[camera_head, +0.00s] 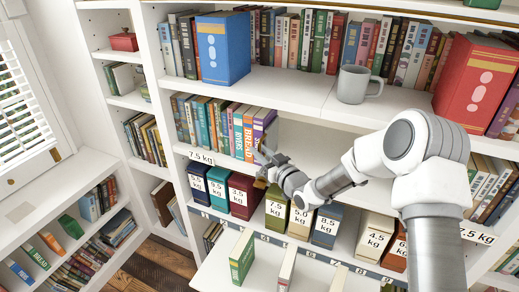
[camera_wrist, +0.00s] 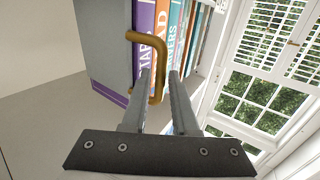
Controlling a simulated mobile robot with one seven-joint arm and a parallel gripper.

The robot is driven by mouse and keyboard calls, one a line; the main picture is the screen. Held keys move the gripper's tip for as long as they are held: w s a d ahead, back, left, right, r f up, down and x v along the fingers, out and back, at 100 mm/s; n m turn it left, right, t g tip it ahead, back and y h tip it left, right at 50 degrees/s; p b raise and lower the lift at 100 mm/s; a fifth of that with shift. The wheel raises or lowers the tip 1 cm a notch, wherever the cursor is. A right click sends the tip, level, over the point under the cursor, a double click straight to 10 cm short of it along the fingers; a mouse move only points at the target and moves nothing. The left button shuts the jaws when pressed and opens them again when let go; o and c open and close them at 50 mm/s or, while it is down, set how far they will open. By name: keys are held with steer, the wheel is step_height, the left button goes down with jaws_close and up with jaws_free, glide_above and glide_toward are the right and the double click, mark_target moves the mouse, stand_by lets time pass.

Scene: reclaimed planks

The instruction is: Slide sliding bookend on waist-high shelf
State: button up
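The sliding bookend (camera_wrist: 105,42) shows in the wrist view as a grey upright panel beside a row of books. A bent brass handle (camera_wrist: 160,54) sticks out from it. My gripper (camera_wrist: 161,76) has its two fingers on either side of the handle's upright bar, with a narrow gap left, so it looks open around the bar. In the head view my gripper (camera_head: 266,158) is at the right end of the book row on the middle shelf, in front of the purple book (camera_head: 264,122). There, my gripper and arm hide most of the bookend.
The row of books (camera_head: 215,122) fills the middle shelf left of my gripper. Bare shelf space (camera_head: 308,140) lies to the right, partly behind my arm. Weight-labelled binders (camera_head: 242,195) stand just below. A grey mug (camera_head: 352,85) stands on the shelf above.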

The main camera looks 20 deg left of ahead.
steer(key=shift+w+a, duration=0.1)
steer(key=shift+a, duration=0.1)
jaws_close()
stand_by(1.4)
